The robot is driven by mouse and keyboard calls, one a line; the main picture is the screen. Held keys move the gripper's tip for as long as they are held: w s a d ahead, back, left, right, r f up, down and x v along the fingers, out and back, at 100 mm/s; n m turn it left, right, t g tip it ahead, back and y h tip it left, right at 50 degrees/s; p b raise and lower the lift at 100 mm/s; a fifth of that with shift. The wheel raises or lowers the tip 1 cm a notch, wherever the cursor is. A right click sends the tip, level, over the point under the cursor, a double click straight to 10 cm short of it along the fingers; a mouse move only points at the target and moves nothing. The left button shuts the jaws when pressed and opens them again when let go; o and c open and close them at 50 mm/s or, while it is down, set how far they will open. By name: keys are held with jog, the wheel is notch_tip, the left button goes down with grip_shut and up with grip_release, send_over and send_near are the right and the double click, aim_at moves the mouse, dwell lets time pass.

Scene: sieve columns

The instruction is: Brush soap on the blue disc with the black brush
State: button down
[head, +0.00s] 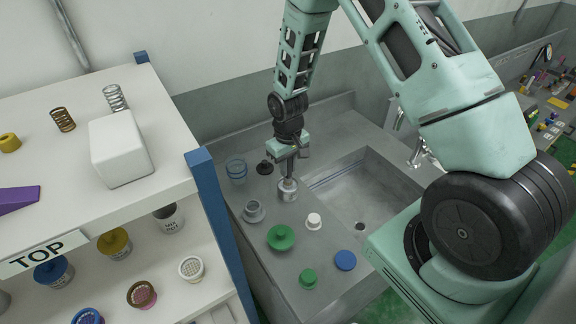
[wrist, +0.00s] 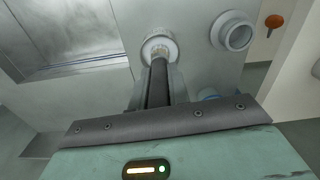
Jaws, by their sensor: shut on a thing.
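The blue disc (head: 345,260) lies flat on the grey counter near the sink's front corner, in the head view. My gripper (head: 287,154) is above the counter left of the sink, well behind the disc. It is shut on the black brush (head: 290,171), whose dark handle (wrist: 157,85) also shows in the wrist view. The brush points down into a grey round jar (head: 288,194), seen in the wrist view as a pale ring (wrist: 158,46). The brush's lower end is hidden, and I cannot tell what the jar holds.
A grey ring-shaped cup (head: 253,212), a white cap (head: 314,221), a green disc (head: 281,238) and a green lidded jar (head: 308,278) stand around. A clear cup (head: 236,170) and black piece (head: 265,167) are behind. The sink (head: 365,190) opens right; a blue-posted shelf (head: 215,215) is left.

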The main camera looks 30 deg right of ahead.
jog(key=shift+f, duration=0.1)
dwell(0.3)
jog(key=shift+r+p, duration=2.45)
jog(key=shift+r, duration=1.15)
